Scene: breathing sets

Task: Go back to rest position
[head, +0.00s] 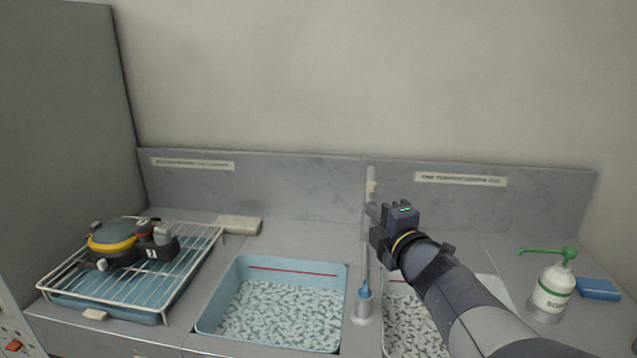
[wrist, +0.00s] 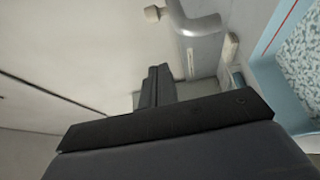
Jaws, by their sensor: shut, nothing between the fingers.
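My gripper (head: 374,212) is at the end of my arm, raised above the counter near the upright grey pipe between the two basins. The fingers are shut and empty. In the wrist view my gripper (wrist: 153,85) shows as dark fingers close together, pointing toward the wall. My arm comes in from the lower right and covers part of the right basin. The breathing set (head: 125,242), with a yellow ring and black fittings, rests on a wire rack (head: 185,287) over a blue tray at the left.
A blue basin (head: 342,308) of speckled water stands in the middle; a second basin (head: 410,325) is partly behind my arm. The upright pipe (head: 370,190) stands close to my gripper and shows in the wrist view (wrist: 200,25). A soap bottle (head: 552,290) and blue sponge (head: 598,289) are at right.

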